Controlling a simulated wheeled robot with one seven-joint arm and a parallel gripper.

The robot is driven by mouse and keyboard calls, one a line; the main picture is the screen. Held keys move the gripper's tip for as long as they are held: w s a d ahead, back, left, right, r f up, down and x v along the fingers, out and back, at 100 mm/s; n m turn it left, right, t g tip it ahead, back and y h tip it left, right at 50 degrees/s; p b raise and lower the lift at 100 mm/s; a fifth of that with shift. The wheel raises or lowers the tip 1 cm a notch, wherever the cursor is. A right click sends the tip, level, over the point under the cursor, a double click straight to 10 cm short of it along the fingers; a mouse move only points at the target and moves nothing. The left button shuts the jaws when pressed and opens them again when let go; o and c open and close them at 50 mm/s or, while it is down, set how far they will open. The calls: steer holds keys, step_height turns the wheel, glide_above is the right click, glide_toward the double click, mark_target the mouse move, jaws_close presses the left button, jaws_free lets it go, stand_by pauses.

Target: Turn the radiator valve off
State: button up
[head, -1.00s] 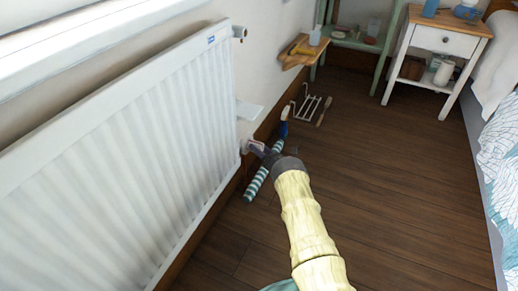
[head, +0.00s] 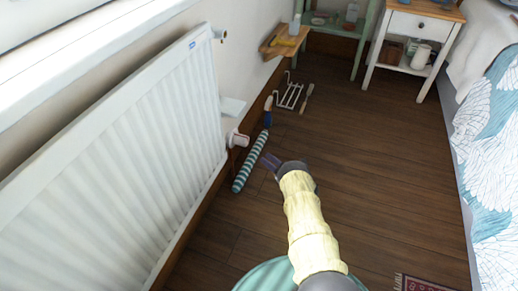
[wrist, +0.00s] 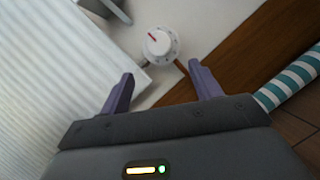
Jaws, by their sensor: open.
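The radiator valve (head: 238,139) is a white round knob at the lower right end of the white radiator (head: 130,150). In the wrist view the knob (wrist: 160,43) shows dial marks and a red line on its face, tilted toward the upper left. My gripper (head: 271,161) is to the right of the valve in the head view, apart from it. In the wrist view the two purple fingers of my gripper (wrist: 160,88) are spread, with nothing between them. The knob lies beyond the fingertips, roughly centred between them.
A teal-and-white striped roll (head: 252,162) lies on the floor along the wall, near the valve. A wire rack (head: 290,94) lies further back. The wooden floor (head: 385,170) to the right is mostly clear.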

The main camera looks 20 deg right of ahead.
steer(key=p+v, duration=0.1)
steer(key=v, duration=0.3)
steer(key=shift+s+d+p, duration=0.1)
steer(key=shift+p, duration=0.2)
